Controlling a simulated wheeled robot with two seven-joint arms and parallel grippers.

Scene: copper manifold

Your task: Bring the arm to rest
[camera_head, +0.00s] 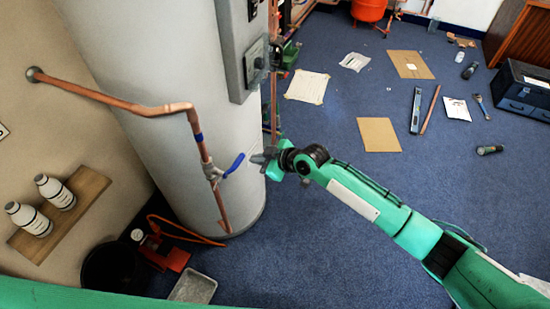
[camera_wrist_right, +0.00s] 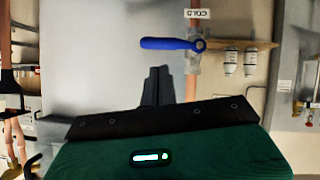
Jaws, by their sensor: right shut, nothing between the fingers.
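My right arm (camera_head: 385,215) reaches in from the lower right, and its gripper (camera_head: 258,158) is near the grey cylindrical tank (camera_head: 150,90). The right gripper is shut and empty; its closed fingers also show in the right wrist view (camera_wrist_right: 155,85). A blue valve lever (camera_head: 235,164) on the copper pipe (camera_head: 208,150) is just left of the fingertips, apart from them. In the right wrist view the blue lever (camera_wrist_right: 170,44) lies across the picture beyond the fingers. My left gripper is not in view.
Two white bottles (camera_head: 42,205) stand on a wooden shelf (camera_head: 85,190) at left. A black bucket (camera_head: 112,268), a red tool (camera_head: 165,255) and a grey tray (camera_head: 193,287) are below. Cardboard sheets (camera_head: 379,134), tools and a dark blue toolbox (camera_head: 522,90) lie on the carpet. Open carpet surrounds the arm.

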